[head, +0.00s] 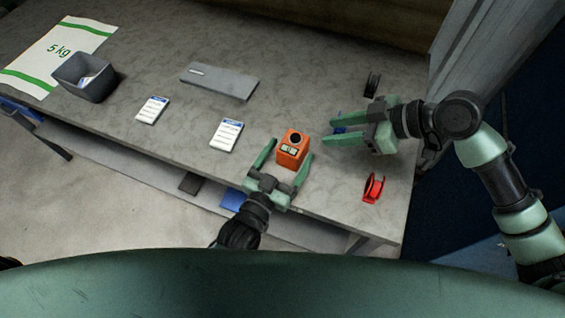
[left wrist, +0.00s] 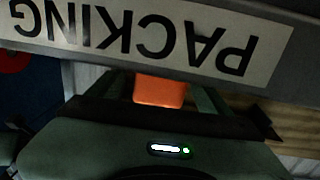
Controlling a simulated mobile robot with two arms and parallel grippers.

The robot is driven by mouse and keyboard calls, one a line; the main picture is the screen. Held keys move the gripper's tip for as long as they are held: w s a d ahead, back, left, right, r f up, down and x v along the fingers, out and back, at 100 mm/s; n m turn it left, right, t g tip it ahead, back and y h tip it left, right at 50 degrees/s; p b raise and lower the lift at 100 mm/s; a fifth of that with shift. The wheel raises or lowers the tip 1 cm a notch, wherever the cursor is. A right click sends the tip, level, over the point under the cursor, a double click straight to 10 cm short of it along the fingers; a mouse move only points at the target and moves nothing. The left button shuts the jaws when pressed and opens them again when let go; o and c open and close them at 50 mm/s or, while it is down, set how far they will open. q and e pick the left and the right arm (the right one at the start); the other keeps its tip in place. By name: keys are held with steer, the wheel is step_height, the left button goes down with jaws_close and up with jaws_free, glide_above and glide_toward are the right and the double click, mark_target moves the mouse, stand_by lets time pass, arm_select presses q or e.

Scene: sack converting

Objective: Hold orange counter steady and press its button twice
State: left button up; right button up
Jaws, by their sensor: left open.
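The orange counter (head: 287,158), with a dark round button on top and a small display on its front, stands upright near the table's front edge. My left gripper (head: 282,152) is open, with one finger on each side of the counter; a gap shows at the left finger, and contact at the right one cannot be told. In the left wrist view the counter (left wrist: 160,92) shows as an orange block between the fingers. My right gripper (head: 335,128) is to the right of the counter, its fingers spread and pointing left towards it, apart from it.
A red spool (head: 373,187) and a black clip-like item (head: 372,84) lie near the right gripper. Two labelled cards (head: 226,134) (head: 152,109), a grey flat device (head: 219,82), a grey bin (head: 84,77) and a 5 kg sack (head: 55,52) are further left. A PACKING sign (left wrist: 150,35) shows in the wrist view.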

arm_select(q)
steer(key=shift+w, duration=0.1)
steer(key=c, duration=1.6)
arm_select(e)
jaws_close()
stand_by(1.3)
